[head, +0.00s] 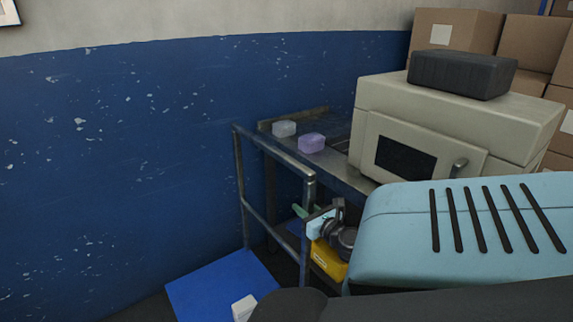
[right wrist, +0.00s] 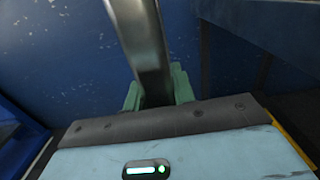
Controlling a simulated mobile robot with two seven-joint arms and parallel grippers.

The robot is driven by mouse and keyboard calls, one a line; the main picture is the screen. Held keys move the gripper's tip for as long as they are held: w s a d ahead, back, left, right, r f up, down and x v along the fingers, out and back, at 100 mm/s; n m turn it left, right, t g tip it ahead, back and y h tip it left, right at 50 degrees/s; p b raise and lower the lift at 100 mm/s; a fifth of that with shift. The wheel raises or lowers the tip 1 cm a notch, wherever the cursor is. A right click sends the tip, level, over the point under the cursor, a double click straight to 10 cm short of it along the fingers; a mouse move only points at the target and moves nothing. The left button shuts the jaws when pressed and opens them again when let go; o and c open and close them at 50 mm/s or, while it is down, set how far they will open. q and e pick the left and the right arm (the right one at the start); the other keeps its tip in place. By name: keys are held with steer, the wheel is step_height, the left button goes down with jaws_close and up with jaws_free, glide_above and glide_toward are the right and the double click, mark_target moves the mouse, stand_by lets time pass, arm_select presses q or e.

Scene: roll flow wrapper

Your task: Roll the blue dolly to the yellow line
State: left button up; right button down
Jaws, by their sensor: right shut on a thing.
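The blue dolly has a flat blue deck (head: 215,282) low on the floor and an upright metal handle frame (head: 272,150) behind it. My right gripper (head: 303,212) has green fingers and is shut on the right-hand post of that handle. In the right wrist view the metal post (right wrist: 145,45) runs between the green fingertips (right wrist: 155,95), one on each side. My left gripper is not in view. I cannot make out the yellow line in either view.
A beige machine (head: 450,120) with a dark window stands behind and right of the handle. A clear pack (head: 284,129) and a purple pack (head: 312,143) lie on its metal bed. A blue wall (head: 120,160) closes the left side. Stacked cartons (head: 455,30) stand at back right.

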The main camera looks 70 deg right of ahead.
steer(key=shift+s+d, duration=0.5)
steer(key=shift+d, duration=0.3)
steer(key=shift+s+d+r+b, duration=0.1)
steer(key=shift+d+b, duration=0.15)
steer(key=shift+b, duration=0.05)
steer(key=c, duration=1.5)
jaws_free()
steer(key=shift+s+d, duration=0.1)
steer(key=o, duration=0.3)
steer(key=shift+o, duration=0.2)
